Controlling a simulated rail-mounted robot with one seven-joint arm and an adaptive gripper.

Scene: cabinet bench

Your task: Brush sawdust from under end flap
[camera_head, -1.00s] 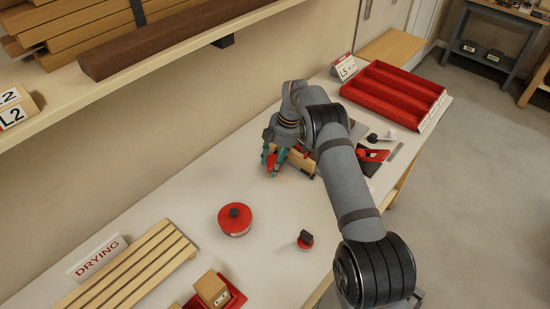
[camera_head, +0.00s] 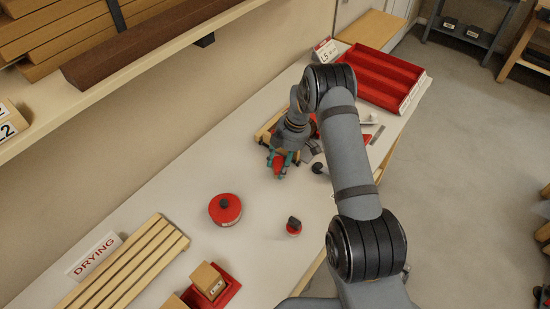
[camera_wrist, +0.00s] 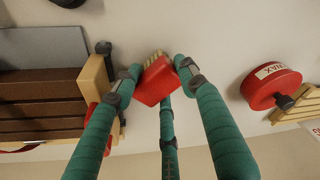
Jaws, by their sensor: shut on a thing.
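My gripper (camera_head: 279,164) is low over the bench and shut on a small red brush (camera_head: 278,166). In the wrist view the brush (camera_wrist: 157,82) sits between the teal fingers, with its pale bristles showing beyond the red body. The wooden workpiece (camera_head: 268,127) is just behind my gripper and partly hidden by it. In the wrist view it shows brown slats (camera_wrist: 40,100) and a pale wooden end piece (camera_wrist: 97,78) with dark fittings, left of the brush and apart from it. I cannot tell which part is the end flap. No sawdust can be made out.
A red round tin (camera_head: 225,209) and a small red-and-black item (camera_head: 294,226) stand on the bench nearby. A slatted drying rack (camera_head: 125,265), a red tray with a wooden block (camera_head: 211,282) and a divided red tray (camera_head: 380,80) are farther off. A shelf overhangs the back.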

